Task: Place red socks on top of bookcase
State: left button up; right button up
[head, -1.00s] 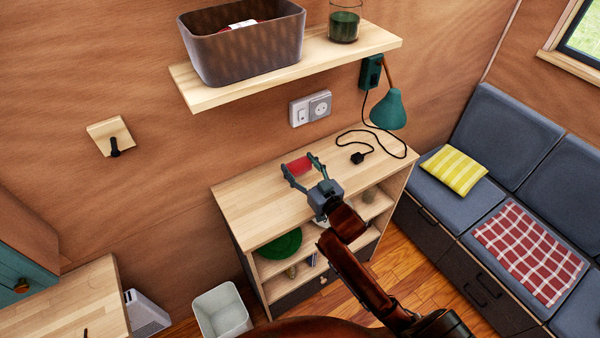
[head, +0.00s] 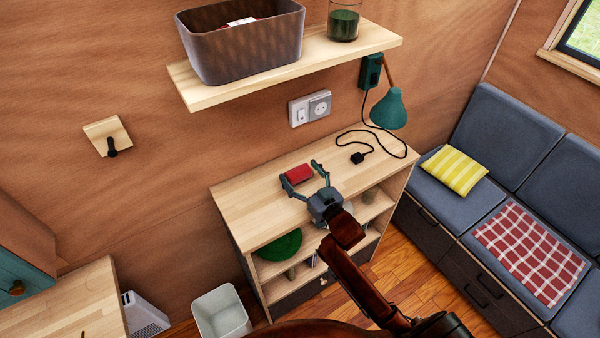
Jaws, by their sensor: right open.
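The red socks (head: 298,174) are a small red bundle lying on the top of the bookcase (head: 252,208), toward its middle. My right gripper (head: 301,179) is open at the bookcase top, with its fingers spread on either side and just in front of the socks. Whether a finger still touches the socks I cannot tell. My left gripper is not in view.
A wall shelf (head: 215,96) above holds a dark basket (head: 245,45) and a green glass (head: 343,24). A teal lamp (head: 388,108) and a black cord with a plug (head: 358,157) are at the right. The bookcase top's left part is clear. A bin (head: 222,312) stands below.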

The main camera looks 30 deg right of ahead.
jog(key=shift+r, duration=0.15)
jog(key=s, duration=0.7)
jog(key=s+d, duration=0.1)
jog(key=s, duration=0.3)
jog(key=shift+s+p, duration=0.3)
jog(key=shift+s, duration=0.2)
